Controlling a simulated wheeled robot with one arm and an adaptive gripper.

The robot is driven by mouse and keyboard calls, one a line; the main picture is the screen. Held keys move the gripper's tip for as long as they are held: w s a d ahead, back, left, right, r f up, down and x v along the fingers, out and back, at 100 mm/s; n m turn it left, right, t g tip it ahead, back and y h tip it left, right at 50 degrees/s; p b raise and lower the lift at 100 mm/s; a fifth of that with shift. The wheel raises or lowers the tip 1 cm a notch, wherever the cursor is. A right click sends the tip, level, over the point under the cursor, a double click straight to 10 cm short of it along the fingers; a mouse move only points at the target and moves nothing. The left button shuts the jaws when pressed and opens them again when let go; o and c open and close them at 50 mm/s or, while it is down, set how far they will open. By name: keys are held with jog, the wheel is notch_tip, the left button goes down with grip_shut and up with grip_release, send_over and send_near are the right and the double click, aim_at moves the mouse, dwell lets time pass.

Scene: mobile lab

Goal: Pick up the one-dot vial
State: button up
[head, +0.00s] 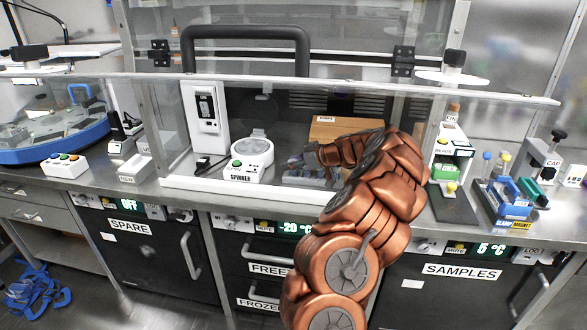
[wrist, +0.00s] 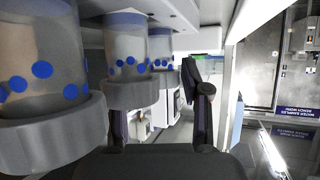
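Capped-looking clear vials with blue dots stand in grey ring holders on the left of the wrist view. The nearest vial (wrist: 38,45) shows several dots, the second (wrist: 125,45) shows several, and a farther one (wrist: 160,48) is partly hidden. I cannot tell which vial is the one-dot vial. My gripper (wrist: 162,105) has its two dark fingers apart, with no object seen between them. The left finger is close beside the second vial's holder; contact is unclear. In the head view, my arm reaches into the clear-fronted hood, beside a small grey-blue rack (head: 305,172).
Inside the hood stand the white spinner (head: 250,158), a white switch box (head: 205,108) and a wooden box (head: 345,127). The hood's front rail (head: 330,88) crosses above my arm. A blue clamp rack (head: 503,200) stands on the right bench.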

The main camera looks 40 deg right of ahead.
jog(key=c, duration=0.6)
jog(key=shift+r, duration=0.1)
